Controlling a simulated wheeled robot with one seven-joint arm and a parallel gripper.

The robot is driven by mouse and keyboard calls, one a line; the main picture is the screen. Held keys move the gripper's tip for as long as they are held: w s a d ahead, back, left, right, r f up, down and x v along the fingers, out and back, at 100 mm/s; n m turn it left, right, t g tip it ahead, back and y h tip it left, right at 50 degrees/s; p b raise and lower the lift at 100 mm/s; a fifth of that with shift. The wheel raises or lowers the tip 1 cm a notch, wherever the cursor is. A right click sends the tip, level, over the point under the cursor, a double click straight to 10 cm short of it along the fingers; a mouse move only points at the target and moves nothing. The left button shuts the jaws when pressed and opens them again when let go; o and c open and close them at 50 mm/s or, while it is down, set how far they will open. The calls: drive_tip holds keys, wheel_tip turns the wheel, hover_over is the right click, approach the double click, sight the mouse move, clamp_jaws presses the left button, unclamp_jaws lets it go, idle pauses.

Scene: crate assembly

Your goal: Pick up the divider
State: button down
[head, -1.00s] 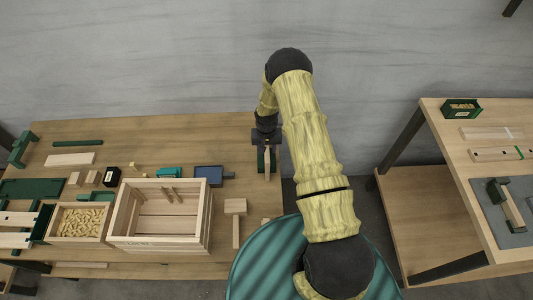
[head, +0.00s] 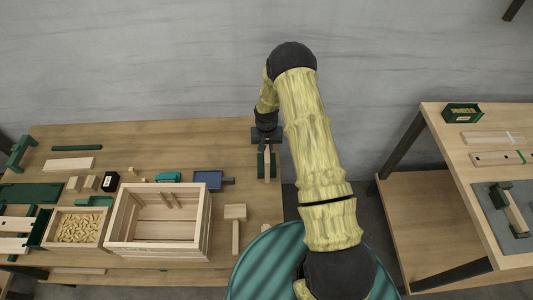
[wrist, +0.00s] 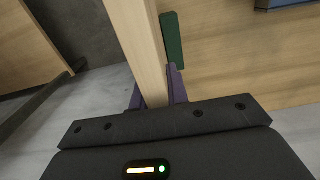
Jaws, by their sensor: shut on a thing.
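The divider (wrist: 138,40) is a pale, flat wooden board. In the wrist view it runs from between my gripper's purple fingers (wrist: 156,92) up to the top edge. My gripper (head: 267,143) is shut on it, with a finger on either side. In the head view the divider (head: 267,164) shows edge-on below my gripper at the table's right end. Green holder pieces (head: 273,165) show beside it, and one green piece (wrist: 172,40) shows in the wrist view. I cannot tell whether the divider is clear of the holder.
A wooden crate (head: 156,247) stands left on the table (head: 140,135), with a bin of small wooden pieces (head: 54,214) beside it. A mallet (head: 235,212) and a blue tray (head: 207,179) lie nearer the divider. A second table (head: 455,140) stands to the right, across a gap.

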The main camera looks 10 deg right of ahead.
wheel_tip(320, 180, up, 7)
drive_tip(key=shift+f+b, duration=0.15)
drive_tip(key=shift+b, duration=0.7)
drive_tip(key=shift+s, duration=0.1)
